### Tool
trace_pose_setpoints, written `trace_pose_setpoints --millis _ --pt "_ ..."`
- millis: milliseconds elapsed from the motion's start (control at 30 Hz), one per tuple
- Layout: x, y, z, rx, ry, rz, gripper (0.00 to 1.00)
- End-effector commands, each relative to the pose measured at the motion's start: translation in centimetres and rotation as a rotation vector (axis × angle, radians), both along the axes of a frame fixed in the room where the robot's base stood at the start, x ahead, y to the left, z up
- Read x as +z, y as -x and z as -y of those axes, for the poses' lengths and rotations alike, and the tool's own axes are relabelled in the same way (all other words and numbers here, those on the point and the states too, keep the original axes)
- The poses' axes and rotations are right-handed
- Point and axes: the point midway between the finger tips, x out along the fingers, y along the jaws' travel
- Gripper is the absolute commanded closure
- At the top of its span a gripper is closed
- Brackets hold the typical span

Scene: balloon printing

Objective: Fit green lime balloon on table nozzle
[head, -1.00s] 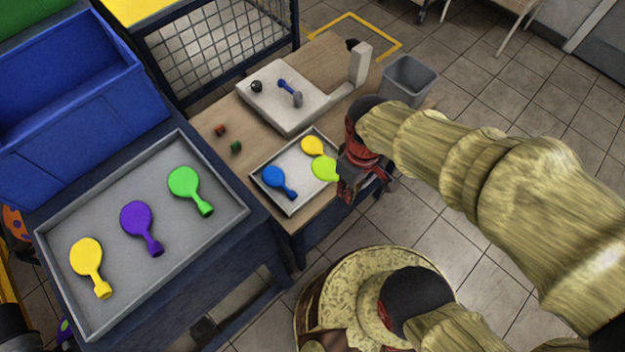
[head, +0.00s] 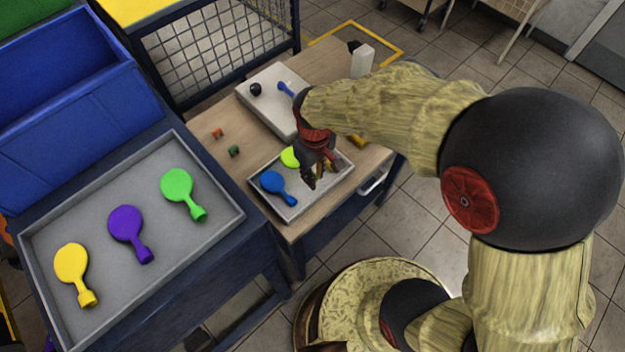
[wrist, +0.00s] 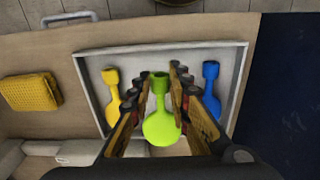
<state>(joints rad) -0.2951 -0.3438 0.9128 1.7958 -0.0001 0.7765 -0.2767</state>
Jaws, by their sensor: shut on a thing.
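The lime green balloon (wrist: 161,125) lies between my gripper's fingers in the wrist view, its neck pointing up the picture; in the head view its round end (head: 290,157) shows beside the gripper. My gripper (head: 312,184) is over the small tray (head: 340,179), closed on the balloon's neck. Whether the balloon is lifted clear of the tray is hard to tell. The white machine (head: 263,102) on the wooden table carries a blue post-like part (head: 286,89), partly hidden by my arm; I cannot tell if that is the nozzle.
A blue balloon (wrist: 210,90) and a yellow balloon (wrist: 112,97) flank the lime one in the tray. A larger grey tray (head: 95,232) at left holds green, purple and yellow balloons. Two small pieces lie on the wood.

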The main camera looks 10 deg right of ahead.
Motion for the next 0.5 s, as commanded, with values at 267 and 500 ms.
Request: trace_pose_setpoints --millis 267,500 --pt "-3.1 -0.6 -0.4 0.0 0.0 -0.002 0.9" --pt "-3.6 -0.6 -0.4 0.0 0.001 -0.001 0.9"
